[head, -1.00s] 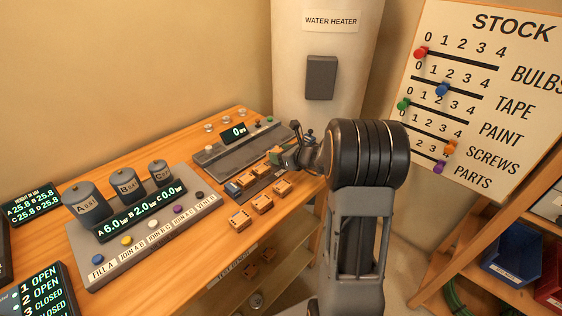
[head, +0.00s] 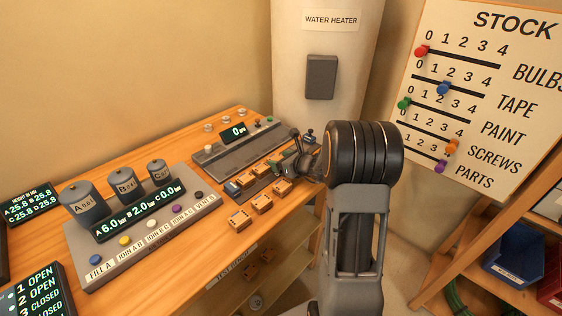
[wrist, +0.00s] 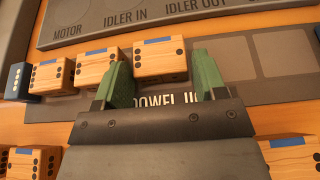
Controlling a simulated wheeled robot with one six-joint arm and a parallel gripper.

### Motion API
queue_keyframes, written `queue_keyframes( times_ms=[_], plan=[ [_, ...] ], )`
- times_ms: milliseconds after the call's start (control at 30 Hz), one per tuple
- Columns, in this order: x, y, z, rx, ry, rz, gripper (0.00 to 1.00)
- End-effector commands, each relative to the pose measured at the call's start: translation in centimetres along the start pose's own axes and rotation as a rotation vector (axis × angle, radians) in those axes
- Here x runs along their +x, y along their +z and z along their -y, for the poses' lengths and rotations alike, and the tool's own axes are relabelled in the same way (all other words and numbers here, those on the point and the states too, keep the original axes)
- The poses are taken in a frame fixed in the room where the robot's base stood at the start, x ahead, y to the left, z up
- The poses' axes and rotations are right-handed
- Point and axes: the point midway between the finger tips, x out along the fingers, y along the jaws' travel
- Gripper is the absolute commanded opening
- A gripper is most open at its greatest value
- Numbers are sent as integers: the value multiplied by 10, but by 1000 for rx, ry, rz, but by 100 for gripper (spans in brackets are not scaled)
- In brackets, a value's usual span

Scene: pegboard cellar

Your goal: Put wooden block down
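A wooden block (wrist: 160,62) with black dots and a blue mark sits on the dark labelled strip (wrist: 240,100), at the right end of a short row. In the wrist view my gripper (wrist: 163,75) has its two green fingertips on either side of this block, with a slim gap to it, so the fingers look open. In the head view my gripper (head: 287,167) is low over the strip's right part and partly hides the block there. Two more wooden blocks (wrist: 97,69) stand to its left, beside a dark blue piece (wrist: 17,82).
Several wooden blocks (head: 262,203) lie on the bench in front of the strip. A grey panel with a display (head: 234,131) stands behind it. The console with grey cylinders (head: 125,187) is to the left. The strip's right side has empty squares (wrist: 283,55).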

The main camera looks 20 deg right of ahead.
Motion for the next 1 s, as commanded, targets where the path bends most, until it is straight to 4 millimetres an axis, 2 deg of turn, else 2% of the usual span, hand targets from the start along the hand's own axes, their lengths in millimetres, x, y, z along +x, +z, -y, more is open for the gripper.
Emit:
queue_keyframes(
  times_ms=[200,600,867,933,1000],
  plan=[
    [-7,4,1,0,-2,0,65],
    [-82,4,1,-1,-5,1,65],
    [-114,4,0,-1,-1,1,65],
    [-117,5,-4,-24,12,-7,65],
    [-117,8,-20,-101,60,-30,65]
  ],
)
